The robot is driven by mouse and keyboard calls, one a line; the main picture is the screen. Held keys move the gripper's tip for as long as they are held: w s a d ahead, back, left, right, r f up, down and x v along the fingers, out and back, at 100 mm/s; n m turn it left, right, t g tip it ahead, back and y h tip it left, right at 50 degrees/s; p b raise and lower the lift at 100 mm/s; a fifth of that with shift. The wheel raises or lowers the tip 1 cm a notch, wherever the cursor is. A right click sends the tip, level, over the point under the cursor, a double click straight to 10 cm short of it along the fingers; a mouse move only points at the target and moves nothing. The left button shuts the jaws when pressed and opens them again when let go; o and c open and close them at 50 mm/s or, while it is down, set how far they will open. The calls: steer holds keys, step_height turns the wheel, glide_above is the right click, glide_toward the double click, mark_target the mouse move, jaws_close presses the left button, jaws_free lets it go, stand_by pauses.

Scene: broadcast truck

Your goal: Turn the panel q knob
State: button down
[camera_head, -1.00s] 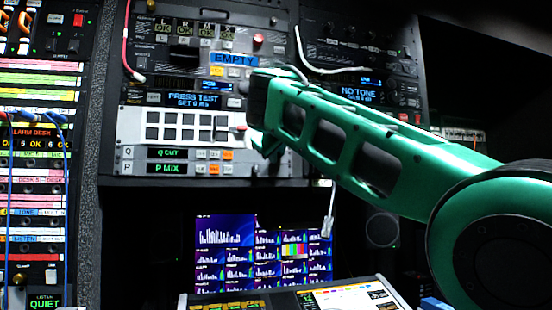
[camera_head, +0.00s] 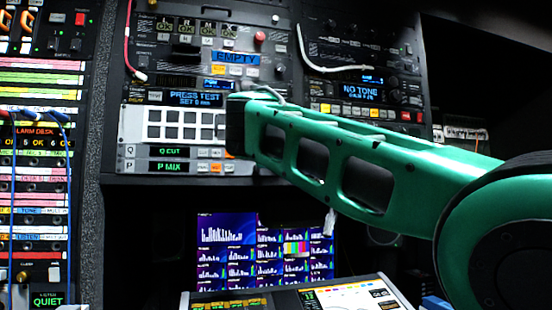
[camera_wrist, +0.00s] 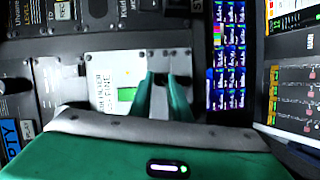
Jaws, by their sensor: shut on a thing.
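The panel Q row (camera_head: 170,152) shows a green "Q CUT" display with small lit buttons, just above the "P MIX" row (camera_head: 168,167). Its knob is hidden behind my arm in the head view. In the wrist view, my gripper (camera_wrist: 163,78) has its two green fingers against the pale panel plate (camera_wrist: 105,72), beside a green display (camera_wrist: 127,95). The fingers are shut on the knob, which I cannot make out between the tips. In the head view my wrist covers the right end of the Q row.
A button grid (camera_head: 185,125) sits directly above the Q row. A white cable (camera_head: 325,65) hangs at the upper right rack. Monitors (camera_head: 265,250) stand in the open bay below, behind a console (camera_head: 285,300). A patch bay with blue cables (camera_head: 35,180) is at the left.

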steer(key=shift+f, duration=0.2)
steer(key=c, duration=1.7)
jaws_free()
steer(key=shift+w+a, duration=0.1)
steer(key=shift+w, duration=0.05)
steer(key=shift+o, duration=0.2)
steer(key=shift+r, duration=0.1)
steer(key=s, duration=1)
steer(key=shift+s+a+r, duration=0.3)
steer(key=shift+r, duration=0.1)
